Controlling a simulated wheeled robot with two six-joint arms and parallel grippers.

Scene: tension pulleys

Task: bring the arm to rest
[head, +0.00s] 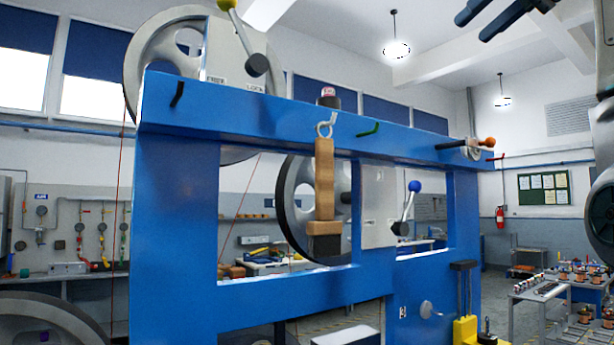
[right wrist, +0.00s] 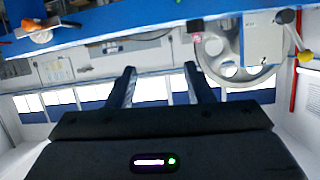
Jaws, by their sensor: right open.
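My right gripper (head: 474,23) is at the top right of the head view, high up and apart from the blue frame (head: 175,200). Its two dark fingers are spread with nothing between them. In the right wrist view the open fingers (right wrist: 160,72) point up the picture, with the blue beam (right wrist: 110,22) beyond them. Part of my right arm shows at the right edge of the head view. My left gripper is not in view.
The frame carries grey pulley wheels (head: 160,60), a yellow-knobbed lever (head: 243,40), a blue-knobbed lever (head: 408,208) and an orange-knobbed handle (head: 472,147). A wooden block (head: 324,180) hangs from a hook. A table with parts (head: 540,292) stands at right.

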